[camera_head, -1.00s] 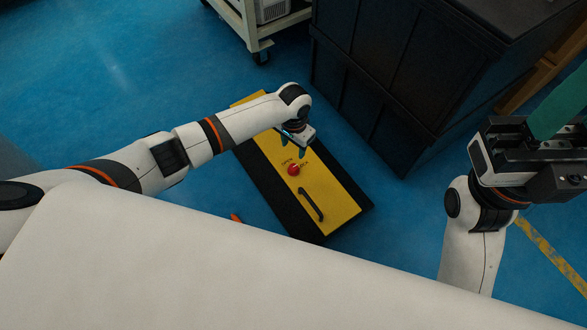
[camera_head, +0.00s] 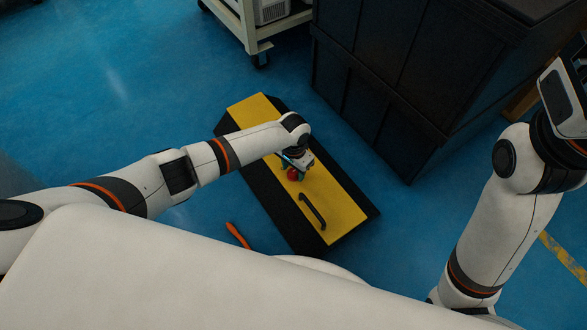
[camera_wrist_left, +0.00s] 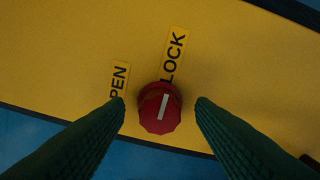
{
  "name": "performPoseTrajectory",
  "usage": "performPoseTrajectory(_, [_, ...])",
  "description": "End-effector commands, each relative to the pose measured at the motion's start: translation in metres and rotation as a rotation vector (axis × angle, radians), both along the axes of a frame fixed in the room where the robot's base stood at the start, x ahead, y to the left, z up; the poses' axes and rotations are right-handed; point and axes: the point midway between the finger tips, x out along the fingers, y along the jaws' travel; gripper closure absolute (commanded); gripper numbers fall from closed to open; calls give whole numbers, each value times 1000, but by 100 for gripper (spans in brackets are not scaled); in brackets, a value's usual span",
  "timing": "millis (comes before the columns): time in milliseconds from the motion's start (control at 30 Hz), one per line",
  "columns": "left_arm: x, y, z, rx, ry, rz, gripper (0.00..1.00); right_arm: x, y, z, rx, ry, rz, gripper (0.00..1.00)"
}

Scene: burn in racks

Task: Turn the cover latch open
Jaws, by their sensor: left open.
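The latch is a red knob (camera_wrist_left: 160,108) with a white pointer bar. It sits on a yellow cover (camera_head: 325,189) and also shows in the head view (camera_head: 293,175). The bar points up toward the LOCK label (camera_wrist_left: 174,55). The OPEN label (camera_wrist_left: 119,80) is to its left, with its first letter hidden. My left gripper (camera_head: 291,168) is over the knob. In the left wrist view its green fingers (camera_wrist_left: 160,118) are open, one on each side of the knob, with a visible gap to each. My right gripper body (camera_head: 565,98) is partly in view at the right edge; its fingertips are out of frame.
A black handle (camera_head: 312,211) stands on the cover nearer to me. An orange object (camera_head: 238,235) lies left of the black-edged case. A large black container (camera_head: 385,80) stands behind to the right, and a white cart (camera_head: 256,30) at the back. Blue floor is clear to the left.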

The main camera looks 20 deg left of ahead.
Motion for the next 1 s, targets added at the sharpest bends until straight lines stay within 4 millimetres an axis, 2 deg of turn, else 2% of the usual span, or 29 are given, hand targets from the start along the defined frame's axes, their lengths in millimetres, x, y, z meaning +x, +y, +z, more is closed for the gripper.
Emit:
performPoseTrajectory(100, [0,0,1,0,0,0,50,0,0,0,0,0,0,64])
performPoseTrajectory(300, [0,0,0,0,0,0,83,0,0,0,0,-1,0,64])
performPoseTrajectory(400, [0,0,0,0,0,0,95,0,0,0,0,-1,0,64])
performPoseTrajectory(700, [0,0,3,0,2,49,95,0,-1,6,2,1,2,64])
performPoseTrajectory(800, [-1,-1,4,-1,4,97,95,11,-1,-3,2,51,1,64])
performPoseTrajectory(1000, [-2,-1,5,-1,5,246,95,19,-2,-10,6,109,5,64])
